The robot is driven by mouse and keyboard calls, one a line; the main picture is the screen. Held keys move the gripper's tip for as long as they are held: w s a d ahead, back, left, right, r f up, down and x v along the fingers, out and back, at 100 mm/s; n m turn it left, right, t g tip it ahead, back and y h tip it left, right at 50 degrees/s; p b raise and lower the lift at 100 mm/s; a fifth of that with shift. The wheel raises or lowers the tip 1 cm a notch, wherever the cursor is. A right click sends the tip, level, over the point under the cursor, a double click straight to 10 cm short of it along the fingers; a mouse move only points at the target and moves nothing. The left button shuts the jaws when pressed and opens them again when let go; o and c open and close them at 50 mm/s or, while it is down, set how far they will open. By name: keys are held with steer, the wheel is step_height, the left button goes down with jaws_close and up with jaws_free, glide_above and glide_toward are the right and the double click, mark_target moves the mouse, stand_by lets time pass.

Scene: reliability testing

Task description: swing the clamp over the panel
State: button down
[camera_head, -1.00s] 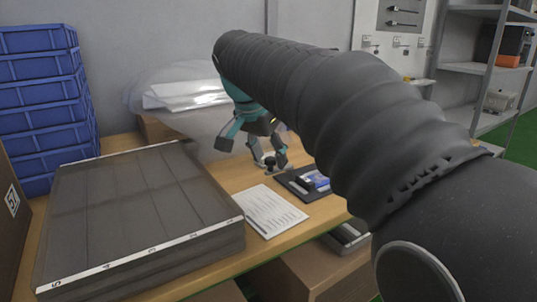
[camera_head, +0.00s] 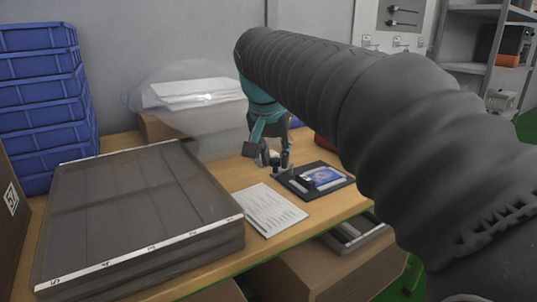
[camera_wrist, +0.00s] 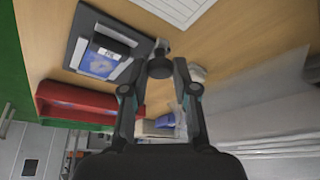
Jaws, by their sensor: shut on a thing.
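A dark fixture plate (camera_head: 337,186) lies on the wooden table and bears a blue and white panel (camera_head: 322,177); the panel also shows in the wrist view (camera_wrist: 96,63). A black block (camera_wrist: 112,44) lies over part of the panel. The clamp's dark round knob (camera_wrist: 159,68) stands at the plate's edge, beside the panel. My gripper (camera_head: 268,158) is low at the plate's left back side. In the wrist view, my gripper (camera_wrist: 157,80) has its fingers on either side of the knob, shut on it. The exact contact is hard to see.
Printed sheets (camera_head: 268,209) lie left of the plate. A large grey compartment tray (camera_head: 130,215) fills the table's left side. A clear dome-like cover stands behind, near a box with white bags (camera_head: 190,92). A red bin (camera_wrist: 75,103) is beyond the plate.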

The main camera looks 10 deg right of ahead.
steer(key=n, duration=0.1)
steer(key=s+d+n+y, duration=0.1)
steer(key=n, duration=0.1)
steer(key=shift+s+d+n, duration=0.2)
steer(key=shift+d+n, duration=0.1)
steer(key=d+n+y, duration=0.1)
steer(key=n+p, duration=0.1)
steer(key=n, duration=0.1)
steer(key=shift+s+d+n+y, duration=0.3)
steer(key=shift+d+y, duration=0.05)
steer(key=shift+y, duration=0.05)
steer(key=d+n, duration=0.1)
steer(key=n+y+p, duration=0.1)
steer(key=n, duration=0.1)
steer(key=shift+s+d+n, duration=0.1)
steer(key=shift+d+n, duration=0.2)
steer(key=shift+d, duration=0.1)
steer(key=shift+w+d+n+g+y+p, duration=0.15)
steer(key=shift+d+n+y+p, duration=0.2)
steer(key=shift+n, duration=0.55)
steer(key=shift+w+d+n+g+y+p, duration=0.15)
steer(key=shift+d+n+y, duration=0.25)
steer(key=shift+n, duration=0.5)
steer(key=shift+s, duration=0.1)
steer(key=c, duration=0.9)
jaws_free()
steer(key=shift+f, duration=0.1)
